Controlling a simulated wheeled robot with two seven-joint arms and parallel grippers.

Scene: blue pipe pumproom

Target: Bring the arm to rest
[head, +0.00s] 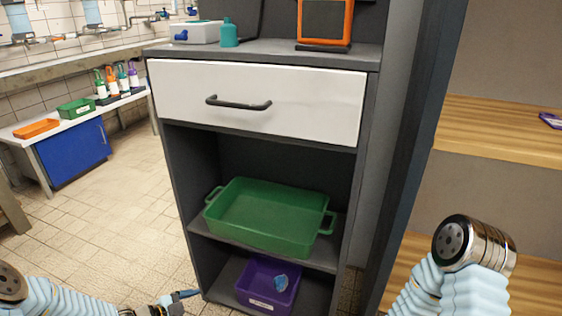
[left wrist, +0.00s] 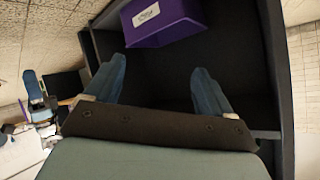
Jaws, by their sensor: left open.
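My left gripper (left wrist: 160,76) shows in the left wrist view with its two blue fingers wide apart and nothing between them. It faces the lowest compartment of the dark cabinet, near the purple bin (left wrist: 168,22). In the head view the left gripper (head: 178,299) is low at the bottom edge, just left of the cabinet's foot, and partly cut off. My left arm comes in at the bottom left corner. My right arm shows only as a bent link at the lower right; its gripper is out of view.
The cabinet has a shut white drawer (head: 310,105), a green tray (head: 262,232) on its middle shelf and the purple bin (head: 250,295) holding a blue item (head: 281,282) below. A wooden shelf unit (head: 500,125) stands right. Tiled floor (head: 110,225) lies free to the left.

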